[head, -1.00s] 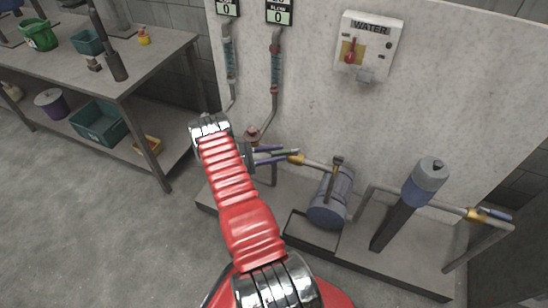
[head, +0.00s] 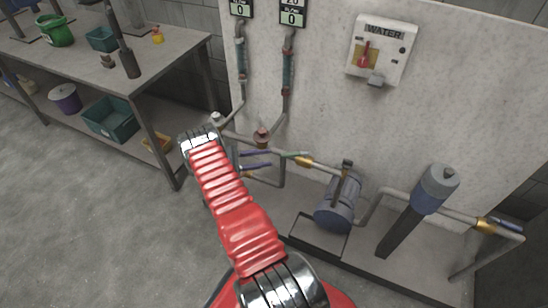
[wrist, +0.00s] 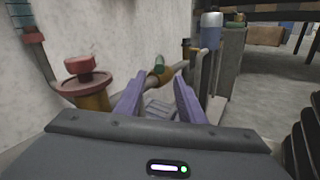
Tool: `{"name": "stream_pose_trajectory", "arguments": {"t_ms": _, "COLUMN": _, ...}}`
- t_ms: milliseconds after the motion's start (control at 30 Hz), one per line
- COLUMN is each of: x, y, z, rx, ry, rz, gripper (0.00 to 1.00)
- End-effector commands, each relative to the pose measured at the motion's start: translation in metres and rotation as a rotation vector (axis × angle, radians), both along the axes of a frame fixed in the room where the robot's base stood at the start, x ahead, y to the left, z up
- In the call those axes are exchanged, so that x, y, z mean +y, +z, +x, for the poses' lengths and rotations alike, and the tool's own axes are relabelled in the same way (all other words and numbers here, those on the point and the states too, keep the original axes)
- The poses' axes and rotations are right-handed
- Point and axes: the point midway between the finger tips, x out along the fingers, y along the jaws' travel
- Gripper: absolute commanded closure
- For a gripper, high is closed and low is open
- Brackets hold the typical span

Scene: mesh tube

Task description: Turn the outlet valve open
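My gripper (head: 257,160) is open, with two purple fingers apart and nothing between them; both fingers also show in the wrist view (wrist: 158,98). Just beyond the fingertips is a brass valve (head: 303,162) with a green lever (head: 292,154), on the pipe left of the pump; the lever lies roughly along the pipe. In the wrist view the green lever (wrist: 159,62) stands ahead between the fingers, apart from them. Another brass valve (head: 485,224) with a blue lever (head: 508,225) is on the pipe at far right. I cannot tell which valve is the outlet valve.
A red handwheel (head: 262,133) on a brass body is close to my gripper, on its left in the wrist view (wrist: 80,65). A blue pump (head: 338,202) and a blue-grey cylinder (head: 436,188) stand farther right. A shelved bench (head: 150,72) is at left.

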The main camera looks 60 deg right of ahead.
Motion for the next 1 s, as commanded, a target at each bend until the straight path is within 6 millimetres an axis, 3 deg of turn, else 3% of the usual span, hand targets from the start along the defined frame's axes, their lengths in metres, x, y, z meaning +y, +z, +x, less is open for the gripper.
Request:
{"name": "stream_pose_trajectory", "arguments": {"t_ms": 233, "x": 0.023, "y": -0.001, "z": 0.028, "rx": 0.0, "ry": 0.002, "rz": -0.001, "gripper": 0.64}}
{"name": "stream_pose_trajectory", "arguments": {"t_ms": 633, "x": 0.028, "y": 0.0, "z": 0.034, "rx": 0.0, "ry": 0.001, "rz": 0.0, "gripper": 0.64}}
{"name": "stream_pose_trajectory", "arguments": {"t_ms": 833, "x": 0.029, "y": 0.005, "z": 0.037, "rx": -0.013, "ry": 0.0, "rz": 0.002, "gripper": 0.78}}
{"name": "stream_pose_trajectory", "arguments": {"t_ms": 1000, "x": 0.034, "y": 0.027, "z": 0.049, "rx": -0.068, "ry": -0.001, "rz": 0.014, "gripper": 0.9}}
